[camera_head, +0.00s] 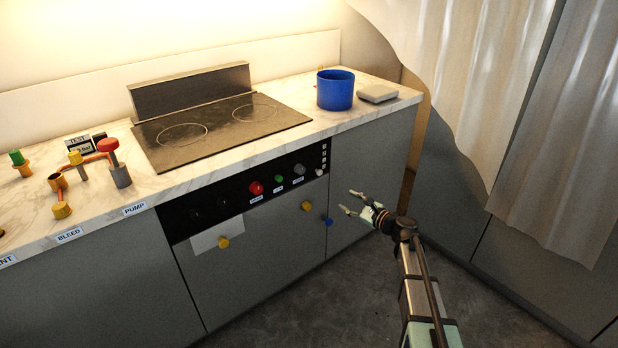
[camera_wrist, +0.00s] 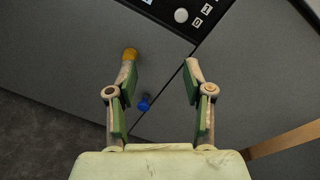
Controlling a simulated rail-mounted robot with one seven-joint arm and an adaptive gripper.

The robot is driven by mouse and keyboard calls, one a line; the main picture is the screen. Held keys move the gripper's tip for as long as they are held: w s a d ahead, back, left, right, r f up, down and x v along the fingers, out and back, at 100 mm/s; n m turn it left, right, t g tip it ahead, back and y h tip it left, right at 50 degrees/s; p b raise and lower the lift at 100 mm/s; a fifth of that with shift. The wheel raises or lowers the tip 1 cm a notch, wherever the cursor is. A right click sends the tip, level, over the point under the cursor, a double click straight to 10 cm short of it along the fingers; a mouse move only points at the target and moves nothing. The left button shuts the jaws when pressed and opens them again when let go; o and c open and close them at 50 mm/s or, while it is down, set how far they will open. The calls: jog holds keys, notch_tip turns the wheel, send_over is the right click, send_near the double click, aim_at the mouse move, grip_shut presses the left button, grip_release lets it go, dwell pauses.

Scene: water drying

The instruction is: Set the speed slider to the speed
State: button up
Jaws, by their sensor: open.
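The speed slider seems to be the pale round knob (camera_head: 320,172) at the bottom of a column of small white marks on the right end of the black control panel (camera_head: 208,208). It also shows as a pale knob in the wrist view (camera_wrist: 181,15), at the top, beside white number labels (camera_wrist: 206,9); their full text is cut off. My gripper (camera_head: 350,202) is open and empty, in front of the grey cabinet, lower and to the right of the knob. In the wrist view its fingers (camera_wrist: 160,68) are spread apart below the knob, not touching it.
The panel also has a red button (camera_head: 256,188), a green button (camera_head: 279,178) and a grey knob (camera_head: 299,169). Yellow knobs (camera_head: 306,206) and a blue knob (camera_head: 329,221) stick out from the cabinet front. A blue pot (camera_head: 335,90) stands on the counter. A curtain (camera_head: 560,150) hangs at right.

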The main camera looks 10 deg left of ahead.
aim_at(321, 173)
jog(key=w+a+m, duration=0.1)
jog(key=w+a, duration=0.3)
jog(key=w+a+r+m+t, duration=0.1)
jog(key=w+a, duration=0.3)
jog(key=w, duration=0.1)
jog(key=w+a+m+p, duration=0.1)
jog(key=w+a+m, duration=0.1)
jog(key=w+a, duration=0.2)
jog(key=shift+w+a+r+t, duration=0.1)
jog(key=shift+w+r+t, duration=0.1)
jog(key=shift+r+t, duration=0.1)
grip_shut()
